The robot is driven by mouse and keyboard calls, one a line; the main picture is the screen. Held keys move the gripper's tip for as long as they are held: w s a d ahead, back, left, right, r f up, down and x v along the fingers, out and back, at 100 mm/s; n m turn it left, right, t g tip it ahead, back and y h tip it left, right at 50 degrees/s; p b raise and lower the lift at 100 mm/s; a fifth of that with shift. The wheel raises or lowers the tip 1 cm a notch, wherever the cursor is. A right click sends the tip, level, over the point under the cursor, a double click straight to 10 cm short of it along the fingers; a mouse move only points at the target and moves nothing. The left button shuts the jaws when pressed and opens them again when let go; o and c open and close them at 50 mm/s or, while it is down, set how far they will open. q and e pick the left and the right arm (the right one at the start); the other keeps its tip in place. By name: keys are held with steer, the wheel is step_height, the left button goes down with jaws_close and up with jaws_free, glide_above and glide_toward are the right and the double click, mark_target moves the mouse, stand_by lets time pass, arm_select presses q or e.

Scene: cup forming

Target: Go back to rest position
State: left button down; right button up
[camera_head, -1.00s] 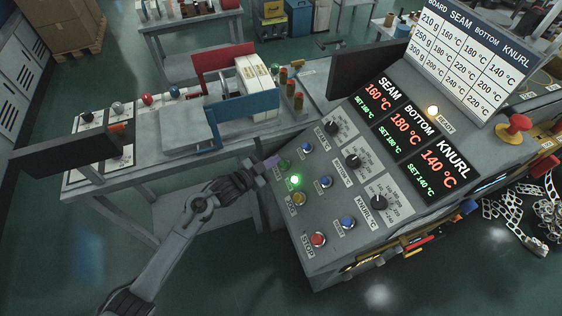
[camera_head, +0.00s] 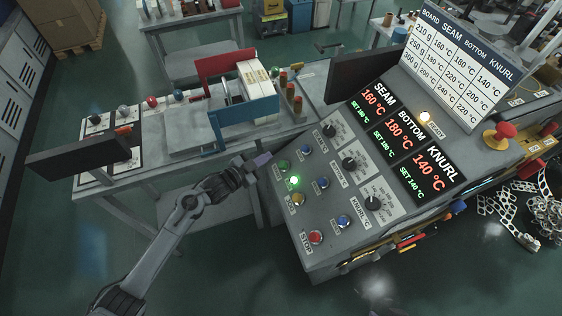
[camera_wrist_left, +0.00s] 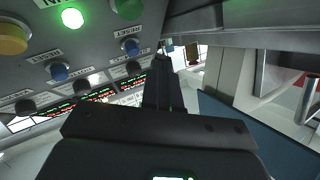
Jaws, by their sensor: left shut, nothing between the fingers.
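My left gripper (camera_head: 261,160) is shut and empty. It hangs at the left edge of the control panel (camera_head: 327,255), near the green button (camera_head: 282,165) and the lit green lamp (camera_head: 294,181). In the left wrist view its closed fingers (camera_wrist_left: 163,75) point up the picture along the panel's side, with the lit lamp (camera_wrist_left: 72,18) at the upper left. Whether the fingers touch the panel cannot be told. My right gripper is in neither view.
The displays (camera_head: 401,140) read 160, 180 and 140 °C, and the ready lamp (camera_head: 424,117) is lit. A bench (camera_head: 150,198) with a red and blue stand stands at the left behind my arm. Open floor (camera_head: 215,265) lies in front.

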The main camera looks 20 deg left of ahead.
arm_select(q)
steer(key=shift+f, duration=0.1)
stand_by(0.5)
steer(key=s+d+f+n+g+y, duration=0.1)
steer(key=s+d+f, duration=0.15)
steer(key=s, duration=0.35)
steer(key=s+d+f+n+g, duration=0.1)
steer(key=s+f, duration=0.3)
steer(key=s, duration=0.2)
steer(key=s+d+f+n+g+y, duration=0.1)
steer(key=s+d+f, duration=0.15)
steer(key=s, duration=0.35)
steer(key=s+a+r+n+g+y, duration=0.3)
steer(key=s+a+r, duration=0.1)
steer(key=s, duration=0.4)
steer(key=s+a+r+n+g+y, duration=0.2)
steer(key=s+a+r+n+g, duration=0.15)
steer(key=s, duration=0.45)
step_height(320, 180, up, 23)
steer(key=s+p, duration=0.1)
steer(key=p, duration=2.2)
steer(key=shift+a+r+m, duration=0.15)
steer(key=shift+a+m, duration=0.1)
steer(key=shift+m, duration=0.2)
steer(key=shift+g, duration=0.25)
